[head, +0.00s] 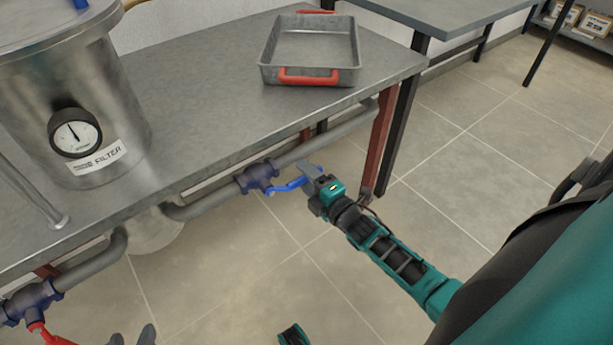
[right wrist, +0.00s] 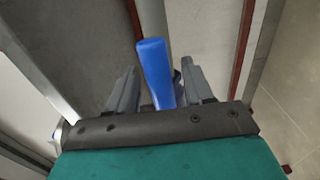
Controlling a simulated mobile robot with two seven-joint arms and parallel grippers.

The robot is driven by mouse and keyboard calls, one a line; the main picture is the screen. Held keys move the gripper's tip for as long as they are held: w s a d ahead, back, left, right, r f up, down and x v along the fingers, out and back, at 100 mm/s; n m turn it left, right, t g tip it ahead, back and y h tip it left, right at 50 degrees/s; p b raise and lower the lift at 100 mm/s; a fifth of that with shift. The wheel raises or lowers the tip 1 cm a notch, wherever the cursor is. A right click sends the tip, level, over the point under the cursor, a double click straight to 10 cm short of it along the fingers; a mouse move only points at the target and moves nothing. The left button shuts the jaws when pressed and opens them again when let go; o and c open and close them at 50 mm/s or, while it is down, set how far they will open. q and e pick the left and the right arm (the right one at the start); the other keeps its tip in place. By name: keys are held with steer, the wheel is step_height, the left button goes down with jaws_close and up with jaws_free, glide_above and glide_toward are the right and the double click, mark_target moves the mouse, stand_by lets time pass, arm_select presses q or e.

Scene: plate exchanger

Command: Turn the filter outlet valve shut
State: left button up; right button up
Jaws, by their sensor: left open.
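The steel filter tank (head: 125,105) carries a round gauge (head: 75,133) and a label reading FILTER. On the pipe under the bench is a dark blue valve body (head: 257,177) with a blue lever (head: 287,186), which points right, roughly along the pipe but angled off it. My right gripper (head: 313,178) is at the lever's outer end. In the right wrist view the blue lever (right wrist: 156,75) stands between the two spread fingers (right wrist: 159,88), with gaps beside it. My left gripper (head: 133,338) is open and empty at the bottom edge, mostly cut off.
A second valve (head: 32,300) with a red lever (head: 48,336) is at the lower left. A metal tray (head: 312,75) with red handles stands on the bench (head: 205,85). A dark red bench leg (head: 379,145) is right of my right gripper. The tiled floor in front is clear.

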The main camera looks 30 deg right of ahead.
jaws_close()
steer(key=shift+s+f, duration=0.1)
stand_by(0.5)
